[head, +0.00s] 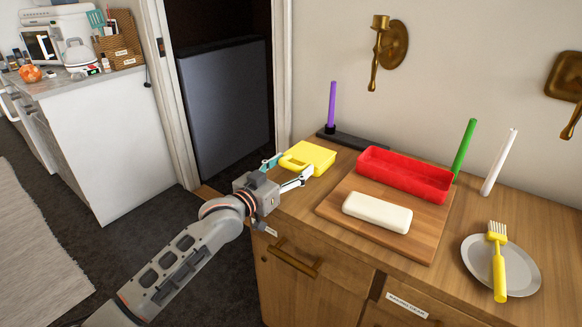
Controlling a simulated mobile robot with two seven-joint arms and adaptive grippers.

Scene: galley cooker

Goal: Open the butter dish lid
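A yellow block-shaped thing with a looped handle (310,154) sits at the left end of the wooden cabinet top; I cannot tell whether it is the butter dish lid. My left gripper (286,168) is at its near side, fingers spread wide with the handle side between them. I cannot tell whether the fingers touch it. A red rectangular dish (405,174), open at the top, sits at the back of a wooden board (345,231). A white butter-like block (377,212) lies on the board in front of the dish. My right gripper is not in view.
A purple candle (332,105) stands on a dark base behind the yellow thing. Green (464,148) and white (499,162) candles stand behind the board. A grey plate (482,268) with a yellow-handled fork or brush (499,265) is at right. Wall sconces hang above.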

